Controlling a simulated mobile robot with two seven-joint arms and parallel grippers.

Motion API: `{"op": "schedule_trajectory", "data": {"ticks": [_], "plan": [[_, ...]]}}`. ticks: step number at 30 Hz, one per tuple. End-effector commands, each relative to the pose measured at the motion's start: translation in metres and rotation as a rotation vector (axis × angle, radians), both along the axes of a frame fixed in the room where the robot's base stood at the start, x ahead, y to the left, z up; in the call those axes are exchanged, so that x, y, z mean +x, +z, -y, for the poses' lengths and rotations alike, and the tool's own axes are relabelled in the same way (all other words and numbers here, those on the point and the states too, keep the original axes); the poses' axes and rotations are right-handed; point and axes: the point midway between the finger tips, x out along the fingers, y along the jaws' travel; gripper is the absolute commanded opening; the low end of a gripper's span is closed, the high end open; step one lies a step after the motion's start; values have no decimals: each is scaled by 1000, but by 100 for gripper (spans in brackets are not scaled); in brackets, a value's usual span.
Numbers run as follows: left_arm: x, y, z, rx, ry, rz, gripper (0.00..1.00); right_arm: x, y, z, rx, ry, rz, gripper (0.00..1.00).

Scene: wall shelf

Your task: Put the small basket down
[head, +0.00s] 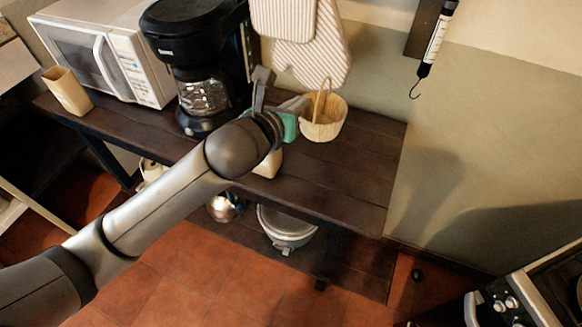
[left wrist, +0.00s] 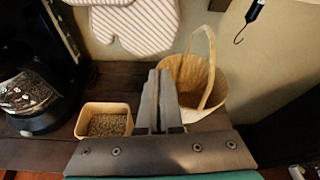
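The small basket (head: 324,130) is pale woven wicker with a tall arched handle. It stands upright on the dark wooden shelf (head: 345,185), near the wall. It also shows in the left wrist view (left wrist: 212,93), to the right of the fingers. My left gripper (head: 263,75) is above the shelf, left of the basket. In the left wrist view its two fingers (left wrist: 158,75) are together, with nothing seen between them. The fingers and the hand hide part of the basket's lower left side there. My right gripper is in neither view.
A black coffee maker (head: 198,60) and a white microwave (head: 105,55) stand left on the shelf. A cream container of grains (left wrist: 105,122) sits left of my fingers. Striped mitts (head: 315,45) hang behind. The shelf's right end is clear.

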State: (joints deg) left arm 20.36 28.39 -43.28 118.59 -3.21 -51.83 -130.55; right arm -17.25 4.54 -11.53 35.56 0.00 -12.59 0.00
Motion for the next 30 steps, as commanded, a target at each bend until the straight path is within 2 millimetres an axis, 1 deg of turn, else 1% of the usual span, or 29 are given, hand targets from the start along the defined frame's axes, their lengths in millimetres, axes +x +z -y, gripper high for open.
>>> {"op": "schedule_trajectory", "data": {"ticks": [1,3,9,12,15,20,25,27,30], "plan": [[-1,-20,1,-3,2,-9,0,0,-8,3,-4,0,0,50],[-1,-40,0,-1,2,-8,0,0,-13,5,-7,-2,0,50],[-1,-93,0,-1,2,-6,0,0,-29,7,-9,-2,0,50],[-1,-112,0,-1,2,-4,0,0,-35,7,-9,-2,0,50],[0,-123,1,-2,2,-1,0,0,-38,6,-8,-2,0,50],[0,-135,0,0,2,0,0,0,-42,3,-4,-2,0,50],[-1,-163,0,-1,2,-2,0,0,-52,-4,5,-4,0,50],[0,-169,0,-2,3,-1,0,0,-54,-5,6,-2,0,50],[0,-171,0,0,1,2,0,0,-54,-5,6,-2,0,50]]}}
